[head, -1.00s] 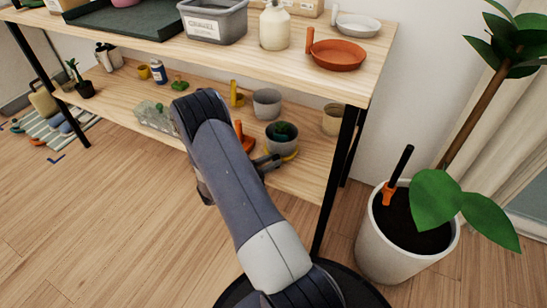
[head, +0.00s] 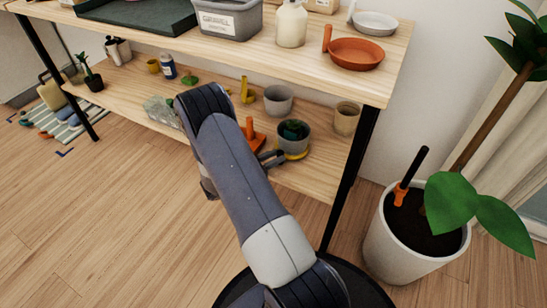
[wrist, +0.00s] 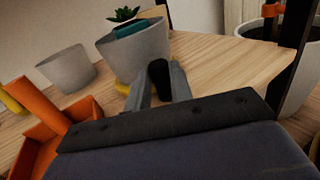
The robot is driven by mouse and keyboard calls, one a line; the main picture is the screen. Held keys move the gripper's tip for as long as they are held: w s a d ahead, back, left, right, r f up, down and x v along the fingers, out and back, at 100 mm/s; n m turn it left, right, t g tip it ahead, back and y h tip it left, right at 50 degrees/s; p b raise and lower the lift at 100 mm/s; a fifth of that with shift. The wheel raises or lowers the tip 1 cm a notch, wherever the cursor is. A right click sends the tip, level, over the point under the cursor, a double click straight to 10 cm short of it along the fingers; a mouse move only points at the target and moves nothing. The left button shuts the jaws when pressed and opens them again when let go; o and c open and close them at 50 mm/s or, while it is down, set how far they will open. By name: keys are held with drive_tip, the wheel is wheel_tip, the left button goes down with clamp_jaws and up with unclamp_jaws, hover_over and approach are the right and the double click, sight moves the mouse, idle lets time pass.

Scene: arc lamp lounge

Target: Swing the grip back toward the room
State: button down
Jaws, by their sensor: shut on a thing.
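My gripper (head: 272,158) is low at the front of the lower shelf, just left of a grey pot (head: 295,143) on a yellow saucer. In the wrist view my gripper (wrist: 158,82) is shut on a dark, round-ended piece (wrist: 159,72) between its fingers. Most of that piece is hidden, so I cannot tell what it is. The grey pot (wrist: 138,53) stands right behind the fingertips, with a teal piece (wrist: 138,28) and a small green plant (wrist: 124,14) showing at its rim. I cannot tell whether the fingers touch the pot.
An orange holder (wrist: 45,130) and an empty grey pot (wrist: 68,70) stand left of the gripper. The upper shelf (head: 235,48) lies above my arm. A black shelf leg and a white planter (head: 410,240) are to the right. Open wooden floor (head: 110,220) lies left.

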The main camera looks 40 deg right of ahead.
drive_tip(key=shift+w+d+r, duration=0.1)
drive_tip(key=shift+w+d, duration=0.1)
drive_tip(key=shift+w, duration=0.05)
drive_tip(key=c, duration=1.3)
unclamp_jaws()
drive_tip(key=shift+d, duration=0.2)
drive_tip(key=shift+o, duration=0.2)
drive_tip(key=shift+s+a, duration=0.1)
drive_tip(key=shift+a, duration=0.1)
drive_tip(key=a+p, duration=0.2)
drive_tip(key=a, duration=0.8)
drive_tip(key=shift+w+a+p, duration=0.3)
drive_tip(key=shift+p, duration=0.05)
drive_tip(key=shift+c, duration=0.5)
